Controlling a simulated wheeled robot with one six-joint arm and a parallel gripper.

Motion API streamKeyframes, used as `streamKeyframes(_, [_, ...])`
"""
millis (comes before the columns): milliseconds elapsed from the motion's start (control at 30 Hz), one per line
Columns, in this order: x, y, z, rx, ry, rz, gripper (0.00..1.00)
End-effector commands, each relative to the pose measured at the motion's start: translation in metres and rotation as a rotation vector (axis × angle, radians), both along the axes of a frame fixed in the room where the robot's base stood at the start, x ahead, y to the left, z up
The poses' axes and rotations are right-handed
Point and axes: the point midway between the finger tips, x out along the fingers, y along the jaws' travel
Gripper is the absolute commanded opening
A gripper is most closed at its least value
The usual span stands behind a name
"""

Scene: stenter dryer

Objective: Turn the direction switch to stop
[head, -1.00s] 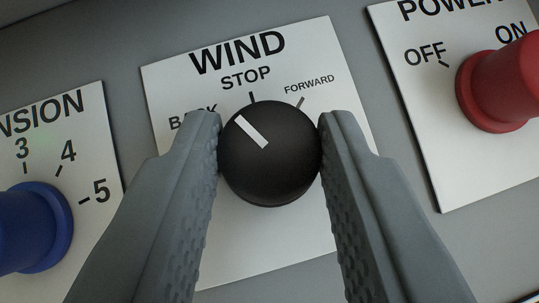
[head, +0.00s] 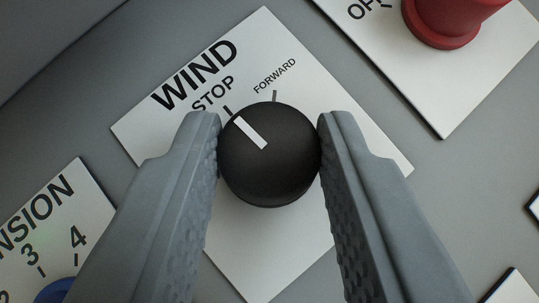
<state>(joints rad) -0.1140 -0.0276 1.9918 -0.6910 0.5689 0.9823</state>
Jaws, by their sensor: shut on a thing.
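The direction switch (head: 275,175) is a round black knob with a white pointer line, on a white WIND plate (head: 262,48). My gripper (head: 269,140) is shut on the knob, one grey finger touching each side. The pointer line is in line with the tick beside STOP (head: 213,94). The FORWARD mark (head: 275,76) lies to the right of it. The BACK label is hidden behind my left finger.
A red knob (head: 445,20) on the power plate (head: 440,95) stands at the upper right. A blue knob (head: 57,291) on the tension plate (head: 62,205) is at the lower left, mostly cut off. Bare grey panel lies between the plates.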

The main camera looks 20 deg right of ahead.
Motion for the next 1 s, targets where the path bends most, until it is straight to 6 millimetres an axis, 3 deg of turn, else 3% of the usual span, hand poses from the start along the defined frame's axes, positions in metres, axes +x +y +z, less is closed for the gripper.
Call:
streamKeyframes(800, [0.0, 0.001, -0.0007, 0.0, 0.002, -0.078, 0.07])
streamKeyframes(833, [0.0, 0.001, -0.0007, 0.0, 0.002, -0.078, 0.34])
streamKeyframes(933, [0.0, 0.001, -0.0006, 0.0, 0.002, -0.078, 0.52])
streamKeyframes(1000, [0.0001, 0.0009, -0.0006, 0.0, 0.002, -0.078, 0.52])
